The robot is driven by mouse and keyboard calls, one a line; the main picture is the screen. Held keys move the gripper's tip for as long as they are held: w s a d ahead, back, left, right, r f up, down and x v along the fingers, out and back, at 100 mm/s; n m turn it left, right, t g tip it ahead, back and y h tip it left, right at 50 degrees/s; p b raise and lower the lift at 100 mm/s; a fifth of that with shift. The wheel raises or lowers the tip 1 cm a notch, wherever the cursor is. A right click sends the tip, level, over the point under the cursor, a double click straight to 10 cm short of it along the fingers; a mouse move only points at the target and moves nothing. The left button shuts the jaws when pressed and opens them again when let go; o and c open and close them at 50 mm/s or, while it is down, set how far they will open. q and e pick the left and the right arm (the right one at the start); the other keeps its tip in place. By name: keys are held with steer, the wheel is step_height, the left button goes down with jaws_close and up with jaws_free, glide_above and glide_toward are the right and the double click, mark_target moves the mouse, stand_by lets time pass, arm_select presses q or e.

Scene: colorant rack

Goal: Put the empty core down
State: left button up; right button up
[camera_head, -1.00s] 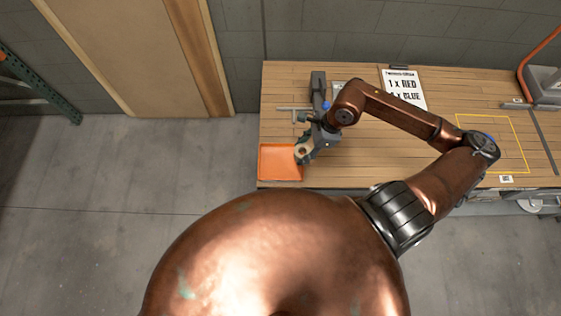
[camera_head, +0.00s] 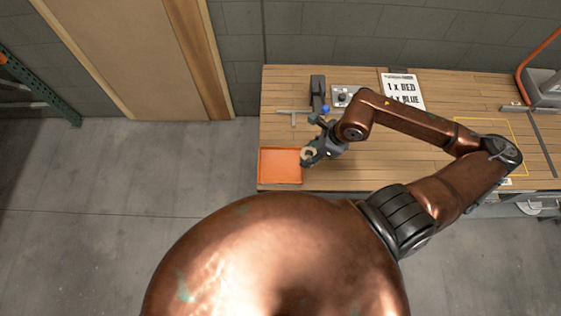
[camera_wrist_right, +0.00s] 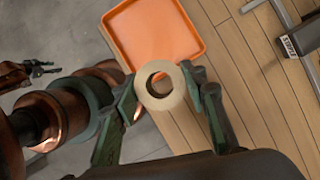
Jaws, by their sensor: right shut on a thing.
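The empty core is a pale tan ring with a hole through it; it shows in the head view (camera_head: 308,152) and in the wrist view (camera_wrist_right: 167,102). My right gripper (camera_head: 307,157) is shut on the core, with a finger on each side of it in the wrist view (camera_wrist_right: 165,92). The orange tray (camera_head: 280,166) lies at the left front of the bench and looks empty. In the head view the core is by the tray's right edge; in the wrist view it overlaps the tray's near edge (camera_wrist_right: 155,35). My left gripper (camera_wrist_right: 30,72) seems to show small at the wrist view's left.
The wooden bench (camera_head: 385,172) has free room right of the tray. Behind the tray stand a grey tool (camera_head: 318,92) and a T-shaped metal piece (camera_head: 293,113).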

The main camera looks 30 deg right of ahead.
steer(key=w+a+f, duration=0.2)
steer(key=w+a, duration=0.1)
steer(key=p, duration=0.1)
glide_toward(277, 165)
steer(key=shift+w+a+f, duration=0.45)
steer(key=shift+w+f, duration=0.1)
steer(key=shift+x, duration=0.85)
steer(key=shift+w+f, duration=0.1)
steer(key=shift+f, duration=1.25)
steer(key=shift+f, duration=0.1)
steer(key=o, duration=0.5)
steer(key=shift+f, duration=0.1)
steer(key=shift+c, duration=0.2)
steer(key=o, duration=0.5)
